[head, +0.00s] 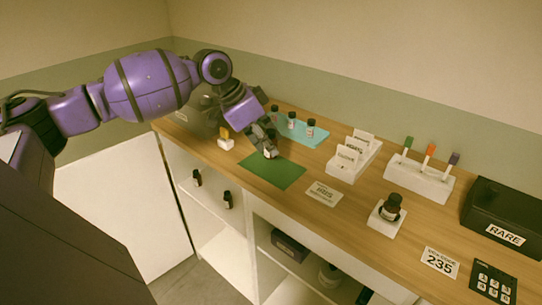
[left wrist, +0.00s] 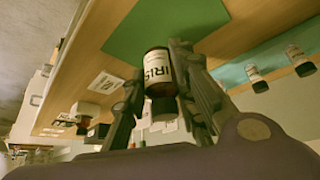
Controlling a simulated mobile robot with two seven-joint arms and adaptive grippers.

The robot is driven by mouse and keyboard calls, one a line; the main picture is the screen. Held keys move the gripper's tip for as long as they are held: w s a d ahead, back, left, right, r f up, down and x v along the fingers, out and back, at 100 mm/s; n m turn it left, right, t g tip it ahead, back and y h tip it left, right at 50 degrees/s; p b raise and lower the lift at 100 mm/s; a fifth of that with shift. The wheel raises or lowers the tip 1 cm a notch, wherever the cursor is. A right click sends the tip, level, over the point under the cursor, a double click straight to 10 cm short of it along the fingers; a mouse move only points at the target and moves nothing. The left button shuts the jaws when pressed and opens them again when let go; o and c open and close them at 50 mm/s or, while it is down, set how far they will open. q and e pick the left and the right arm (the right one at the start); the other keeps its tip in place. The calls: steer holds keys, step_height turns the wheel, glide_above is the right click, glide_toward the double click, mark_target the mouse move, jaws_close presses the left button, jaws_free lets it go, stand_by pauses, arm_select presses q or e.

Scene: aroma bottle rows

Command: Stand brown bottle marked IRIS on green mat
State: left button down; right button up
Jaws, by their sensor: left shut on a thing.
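The brown bottle (left wrist: 160,72) with a white label reading IRIS is between the fingers of my left gripper (left wrist: 158,62), which is shut on it. In the head view my left gripper (head: 264,141) points down at the far left part of the green mat (head: 272,174), and only a little of the bottle shows below the fingers. In the left wrist view the green mat (left wrist: 130,32) lies just beyond the bottle's base. I cannot tell whether the base touches it. My right gripper is not in view.
Several small bottles stand on a blue mat (head: 313,139) behind the green one. A white block (head: 226,143) is left of the gripper. A card (head: 324,193), a card holder (head: 352,162), a bottle on a white stand (head: 387,218) and a black RARE box (head: 507,220) are to the right.

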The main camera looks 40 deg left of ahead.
mark_target(269, 154)
arm_select(q)
steer(key=shift+w+f, duration=0.3)
steer(key=shift+f, duration=0.05)
steer(key=f, duration=0.3)
steer(key=shift+w+a+f, duration=0.15)
steer(key=shift+w+f, duration=0.05)
steer(key=shift+f, duration=0.05)
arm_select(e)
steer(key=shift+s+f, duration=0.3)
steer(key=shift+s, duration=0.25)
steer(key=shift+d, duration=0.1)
arm_select(q)
steer(key=c, duration=1.4)
jaws_free()
steer(key=shift+f, duration=0.1)
steer(key=shift+c, duration=0.2)
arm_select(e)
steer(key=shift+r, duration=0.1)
